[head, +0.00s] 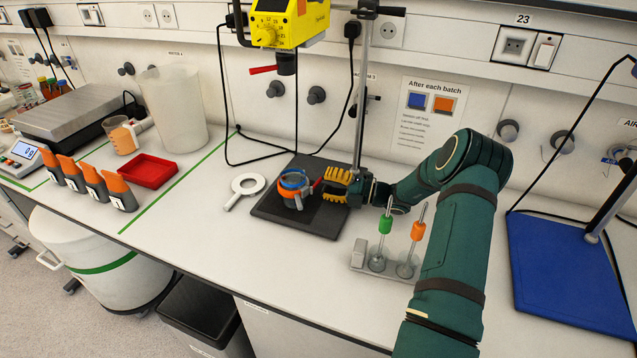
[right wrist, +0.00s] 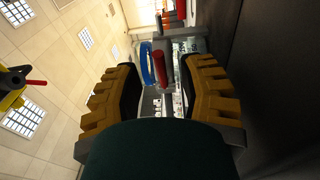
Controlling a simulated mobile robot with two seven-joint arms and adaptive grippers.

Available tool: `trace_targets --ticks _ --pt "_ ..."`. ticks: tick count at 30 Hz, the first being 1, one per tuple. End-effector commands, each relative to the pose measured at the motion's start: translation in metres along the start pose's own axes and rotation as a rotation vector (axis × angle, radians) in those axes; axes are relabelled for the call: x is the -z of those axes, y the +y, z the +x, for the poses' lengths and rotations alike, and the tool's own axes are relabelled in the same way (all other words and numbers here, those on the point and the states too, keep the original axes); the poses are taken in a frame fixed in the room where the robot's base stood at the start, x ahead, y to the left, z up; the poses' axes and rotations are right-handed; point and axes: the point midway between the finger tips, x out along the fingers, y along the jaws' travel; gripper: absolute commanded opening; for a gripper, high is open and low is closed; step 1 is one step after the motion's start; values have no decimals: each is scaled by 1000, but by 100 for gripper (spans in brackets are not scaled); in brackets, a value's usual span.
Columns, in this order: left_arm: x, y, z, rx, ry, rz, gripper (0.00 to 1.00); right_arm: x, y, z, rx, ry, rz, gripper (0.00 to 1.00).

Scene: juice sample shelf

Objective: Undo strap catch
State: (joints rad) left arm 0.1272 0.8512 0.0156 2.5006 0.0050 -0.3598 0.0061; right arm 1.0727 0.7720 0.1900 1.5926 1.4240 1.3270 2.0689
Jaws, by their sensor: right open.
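A dark round vessel (head: 294,203) with an orange strap around it and a blue ring (head: 292,179) at its top sits on the black base plate (head: 276,219). A red lever (head: 316,186), which looks like the strap's catch, sticks up on the vessel's right side. My right gripper (head: 327,187) is open, just right of the lever. In the right wrist view, the red lever (right wrist: 160,70) and the blue ring (right wrist: 146,63) show between the yellow fingers, beyond the tips; I cannot tell whether anything touches. My left gripper is out of view.
A metal stand rod (head: 362,90) rises behind my right gripper, with a yellow device (head: 290,22) above the vessel. A white ring-shaped tool (head: 245,190) lies left of the plate. A rack with green and orange-collared tools (head: 385,268) stands in front.

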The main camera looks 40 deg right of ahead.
Motion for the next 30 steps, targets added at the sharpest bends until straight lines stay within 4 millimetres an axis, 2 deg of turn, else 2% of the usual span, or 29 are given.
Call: trace_targets --ticks 3,7,18,20,21,22,30 --pt "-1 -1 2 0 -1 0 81 0 -1 16 0 1 0 40" --pt "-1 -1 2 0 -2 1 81 0 -1 25 1 0 0 40" --pt "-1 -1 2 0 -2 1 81 0 0 28 1 -1 0 39" --pt "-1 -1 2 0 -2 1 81 0 0 28 1 -1 0 18" --pt "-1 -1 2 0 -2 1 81 0 0 28 1 -1 0 4" --pt "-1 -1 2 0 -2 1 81 0 0 28 1 -1 0 0" --pt "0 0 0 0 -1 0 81 0 0 28 1 -8 0 0"
